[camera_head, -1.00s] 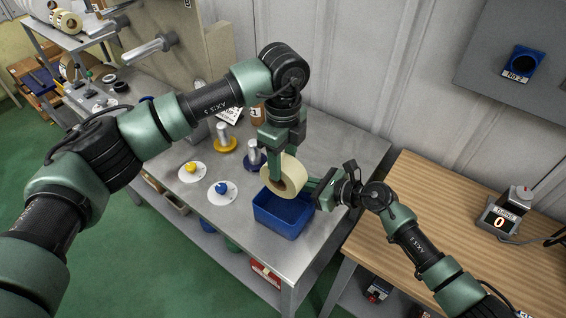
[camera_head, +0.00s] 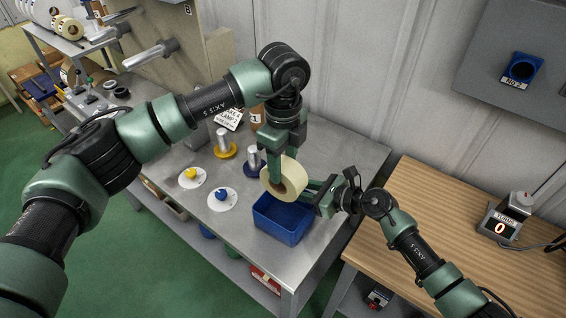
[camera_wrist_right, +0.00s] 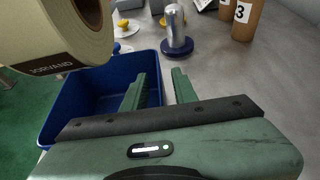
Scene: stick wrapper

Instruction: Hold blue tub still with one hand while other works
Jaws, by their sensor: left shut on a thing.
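The blue tub (camera_head: 283,226) stands upright near the front edge of the metal table; it also shows in the right wrist view (camera_wrist_right: 68,98). My left gripper (camera_head: 276,172) is shut on a cream tape roll (camera_head: 293,175), held upright above the back of the tub. The roll fills the upper left of the right wrist view (camera_wrist_right: 62,35). My right gripper (camera_head: 310,190) is at the tub's right rim, its fingers apart. In the wrist view its fingers (camera_wrist_right: 158,82) straddle the tub's right wall, one inside and one outside. Firm contact cannot be made out.
A blue-based metal post (camera_head: 254,160) and a yellow-based post (camera_head: 224,148) stand behind the tub. White discs with a yellow knob (camera_head: 191,177) and a blue knob (camera_head: 222,198) lie left. A wooden table (camera_head: 455,205) with a counter reading 0 (camera_head: 497,224) is right.

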